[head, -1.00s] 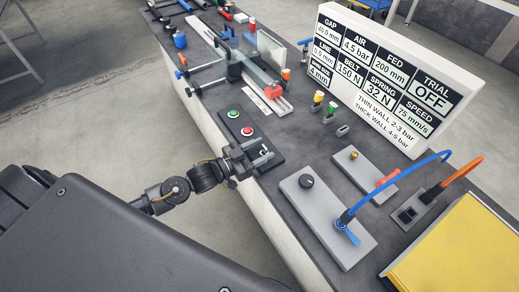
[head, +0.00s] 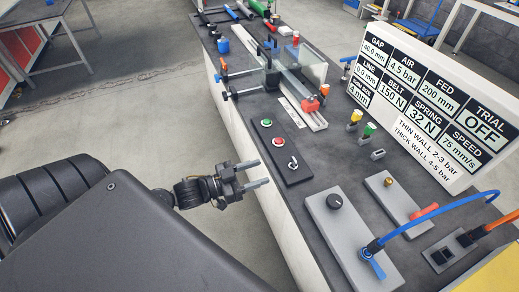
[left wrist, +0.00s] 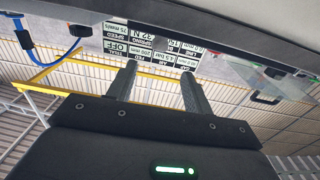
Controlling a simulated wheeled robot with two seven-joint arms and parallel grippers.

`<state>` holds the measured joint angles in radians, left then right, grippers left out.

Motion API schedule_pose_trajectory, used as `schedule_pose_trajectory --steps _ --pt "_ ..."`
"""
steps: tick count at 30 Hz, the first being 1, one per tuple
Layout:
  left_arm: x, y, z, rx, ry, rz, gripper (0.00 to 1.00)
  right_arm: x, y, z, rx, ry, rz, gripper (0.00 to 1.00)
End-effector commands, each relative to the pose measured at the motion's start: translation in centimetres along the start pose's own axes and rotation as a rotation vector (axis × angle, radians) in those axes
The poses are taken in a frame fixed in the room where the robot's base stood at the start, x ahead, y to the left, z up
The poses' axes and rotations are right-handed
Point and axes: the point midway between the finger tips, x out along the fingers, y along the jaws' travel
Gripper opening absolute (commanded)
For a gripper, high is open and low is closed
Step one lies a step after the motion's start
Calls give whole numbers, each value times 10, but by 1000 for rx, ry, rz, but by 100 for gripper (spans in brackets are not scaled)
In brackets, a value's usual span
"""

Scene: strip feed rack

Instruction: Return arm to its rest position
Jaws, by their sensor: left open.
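My left gripper (head: 257,175) is open and empty in the head view, held out over the floor just left of the bench's long edge. Its two fingers point right, toward the bench, and touch nothing. In the left wrist view the two fingers (left wrist: 157,85) stand apart with nothing between them. The control panel (head: 297,172) with a green button (head: 266,123), a red button (head: 279,142) and a switch (head: 293,163) lies on the bench right of the fingertips. My right gripper is in neither view.
The dark bench (head: 340,160) carries the strip feed rack (head: 290,80), a grey box with a knob and blue lever (head: 350,240), and a white readout board (head: 430,95). The floor (head: 160,120) left of the bench is clear.

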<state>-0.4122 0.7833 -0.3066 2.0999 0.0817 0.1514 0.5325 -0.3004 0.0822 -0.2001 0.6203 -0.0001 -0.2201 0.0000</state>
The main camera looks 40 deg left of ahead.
Motion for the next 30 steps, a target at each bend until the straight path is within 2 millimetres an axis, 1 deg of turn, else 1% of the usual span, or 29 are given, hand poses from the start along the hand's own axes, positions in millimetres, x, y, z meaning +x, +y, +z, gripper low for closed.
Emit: schedule_pose_trajectory --steps 11,14,15,16,17,20,21,23,24,26,27,29,30 --pt "1 0 0 0 0 1 51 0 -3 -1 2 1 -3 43" --pt "1 0 1 26 -5 -2 51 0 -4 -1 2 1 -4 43" --pt "0 -2 6 60 -24 -10 51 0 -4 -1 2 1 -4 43" --pt "-1 -8 16 82 -51 -22 51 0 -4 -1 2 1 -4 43" --pt "-4 -14 26 100 -81 -35 51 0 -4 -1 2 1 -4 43" --pt "-18 -42 78 164 -212 -98 51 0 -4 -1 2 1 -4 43" --pt "-27 -55 104 184 -277 -132 51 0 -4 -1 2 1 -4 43" --pt "-44 -73 147 209 -380 -184 51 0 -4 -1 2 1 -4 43" --pt "-58 -84 175 219 -449 -218 51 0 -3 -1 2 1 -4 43" --pt "-81 -94 217 226 -555 -264 51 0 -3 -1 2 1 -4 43" --pt "-98 -99 245 225 -626 -290 51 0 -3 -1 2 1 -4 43" --pt "-125 -100 286 215 -735 -324 51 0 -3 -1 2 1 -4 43" --pt "-144 -97 313 204 -806 -342 51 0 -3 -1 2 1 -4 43"
